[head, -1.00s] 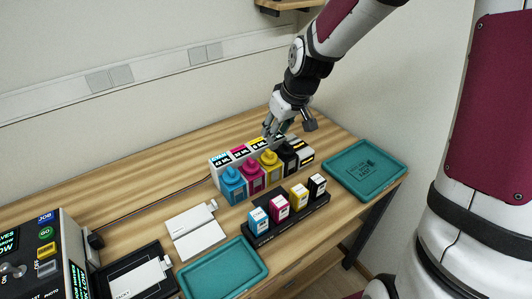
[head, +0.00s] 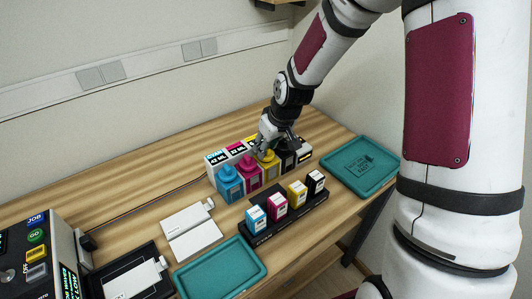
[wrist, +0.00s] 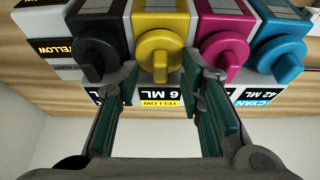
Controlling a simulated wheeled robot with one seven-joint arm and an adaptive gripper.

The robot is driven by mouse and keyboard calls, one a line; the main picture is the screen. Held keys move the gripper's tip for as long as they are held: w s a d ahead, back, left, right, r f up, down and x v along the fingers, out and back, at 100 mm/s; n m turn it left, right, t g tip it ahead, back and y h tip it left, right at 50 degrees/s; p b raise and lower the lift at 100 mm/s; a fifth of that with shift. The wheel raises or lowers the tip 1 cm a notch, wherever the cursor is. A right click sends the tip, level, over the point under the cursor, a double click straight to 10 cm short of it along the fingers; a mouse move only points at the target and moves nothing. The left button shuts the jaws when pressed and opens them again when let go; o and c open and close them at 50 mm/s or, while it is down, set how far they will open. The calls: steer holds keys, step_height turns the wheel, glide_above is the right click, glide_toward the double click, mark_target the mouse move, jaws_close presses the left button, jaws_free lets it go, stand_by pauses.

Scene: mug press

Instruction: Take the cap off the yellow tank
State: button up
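The yellow tank (wrist: 160,14) stands in a row between the black tank (wrist: 97,18) and the magenta tank (wrist: 216,15). Its round yellow cap (wrist: 160,55) with a raised grip is on it. In the head view the yellow cap (head: 267,155) is partly covered by my gripper (head: 268,143). In the wrist view my gripper (wrist: 160,100) is open, its two green-padded fingers spread to either side of the yellow cap's line. The fingers look empty; I cannot tell whether they touch the neighbouring caps.
The cyan tank (head: 230,182) ends the row on the left. A black rack (head: 262,233) with small cartridges stands in front. Teal trays lie at right (head: 388,172) and front (head: 262,266). White plates (head: 190,232) and a control box (head: 35,262) are at left.

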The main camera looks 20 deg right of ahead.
steer(key=shift+c, duration=0.2)
jaws_close()
